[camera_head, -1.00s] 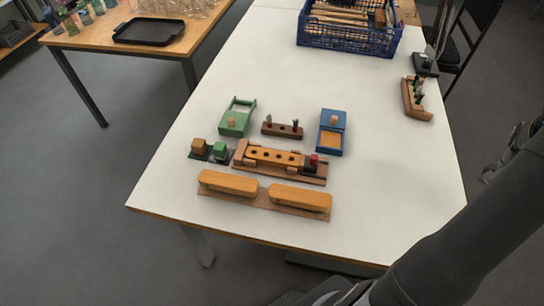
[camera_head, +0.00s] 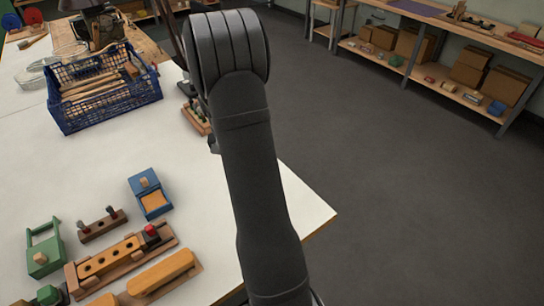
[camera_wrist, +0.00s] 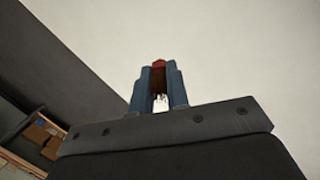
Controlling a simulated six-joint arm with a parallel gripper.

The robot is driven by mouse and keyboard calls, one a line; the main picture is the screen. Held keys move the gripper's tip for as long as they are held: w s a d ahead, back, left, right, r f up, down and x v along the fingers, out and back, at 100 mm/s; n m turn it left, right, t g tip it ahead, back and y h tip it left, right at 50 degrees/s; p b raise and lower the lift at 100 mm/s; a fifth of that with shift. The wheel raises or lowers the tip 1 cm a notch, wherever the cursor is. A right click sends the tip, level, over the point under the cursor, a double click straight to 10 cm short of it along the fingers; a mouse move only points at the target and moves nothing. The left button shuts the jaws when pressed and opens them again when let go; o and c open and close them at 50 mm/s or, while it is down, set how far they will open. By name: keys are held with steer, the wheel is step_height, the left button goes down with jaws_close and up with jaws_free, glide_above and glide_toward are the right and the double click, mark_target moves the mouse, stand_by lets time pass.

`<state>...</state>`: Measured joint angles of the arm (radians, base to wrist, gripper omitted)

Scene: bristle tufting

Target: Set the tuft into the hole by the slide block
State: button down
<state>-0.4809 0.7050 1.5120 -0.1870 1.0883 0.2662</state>
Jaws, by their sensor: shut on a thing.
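The orange block with a row of dark holes (camera_head: 108,259) lies on its wooden base in the head view, at the lower left. A small dark block with a red top (camera_head: 152,231) sits at its right end. I cannot tell which piece is the slide block. In the wrist view my gripper (camera_wrist: 159,88) is shut on a small tuft (camera_wrist: 159,66) with a red end and pale bristles at the other end.
Around the holed block are a brown rack (camera_head: 102,225), a green frame (camera_head: 43,246), a blue box (camera_head: 150,193) and a long yellow block (camera_head: 161,272). A blue crate (camera_head: 105,93) and a wooden rack (camera_head: 194,117) stand farther back. The white table (camera_head: 90,160) is clear between.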

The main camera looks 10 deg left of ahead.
steer(key=s+a+r+n+y, duration=0.1)
steer(key=s+a+r+n, duration=0.2)
steer(key=s+a, duration=1.1)
steer(key=s+a+r+n+y, duration=0.1)
steer(key=s+a+n, duration=0.1)
steer(key=s+a, duration=0.45)
steer(key=s+a+r+n+y, duration=0.1)
steer(key=s+a, duration=0.3)
steer(key=s, duration=0.6)
steer(key=shift+t, duration=0.3)
steer(key=shift+d+f, duration=0.2)
steer(key=shift+f, duration=3.3)
steer(key=shift+f, duration=0.85)
steer(key=c, duration=0.9)
jaws_free()
steer(key=shift+r, duration=3.5)
steer(key=shift+f, duration=0.1)
